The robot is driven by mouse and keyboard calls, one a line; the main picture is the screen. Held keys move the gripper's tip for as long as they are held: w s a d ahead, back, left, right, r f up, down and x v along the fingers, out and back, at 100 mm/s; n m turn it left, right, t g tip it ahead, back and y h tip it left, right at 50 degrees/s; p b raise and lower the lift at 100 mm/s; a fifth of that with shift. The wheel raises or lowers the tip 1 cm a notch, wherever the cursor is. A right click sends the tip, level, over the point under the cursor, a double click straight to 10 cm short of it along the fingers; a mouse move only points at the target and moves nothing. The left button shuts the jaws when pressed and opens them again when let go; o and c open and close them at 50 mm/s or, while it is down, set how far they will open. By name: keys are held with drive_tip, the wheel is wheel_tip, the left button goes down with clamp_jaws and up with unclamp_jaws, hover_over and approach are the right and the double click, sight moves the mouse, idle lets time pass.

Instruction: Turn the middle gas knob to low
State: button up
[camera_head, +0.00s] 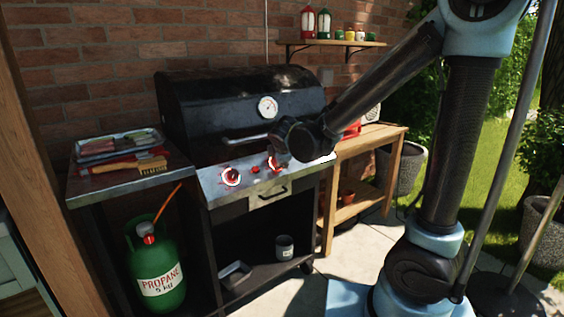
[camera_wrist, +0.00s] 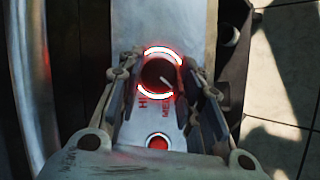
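A dark round knob (camera_wrist: 158,74) with a lit red ring sits between my fingers in the wrist view. Its pale pointer mark slants to the picture's lower right, roughly toward the MED lettering; HI is printed beside it. My gripper (camera_wrist: 163,82) is open, a finger on each side of the knob; contact is not clear. In the head view my gripper (camera_head: 277,154) is at the grill's front panel, partly hiding a red-lit knob (camera_head: 272,164). A left knob (camera_head: 231,177) is also lit.
A red button (camera_wrist: 157,142) is beside the knob. The lid handle (camera_head: 246,139) runs above the panel. A green propane bottle (camera_head: 160,275) stands under the side shelf (camera_head: 90,195); a wooden bench (camera_head: 375,135) stands right.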

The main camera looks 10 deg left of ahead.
drive_tip(key=shift+o, duration=1.3)
drive_tip(key=v, duration=1.1)
drive_tip(key=shift+s+r, duration=0.25)
drive_tip(key=shift+s, duration=0.05)
drive_tip(key=shift+d, duration=0.15)
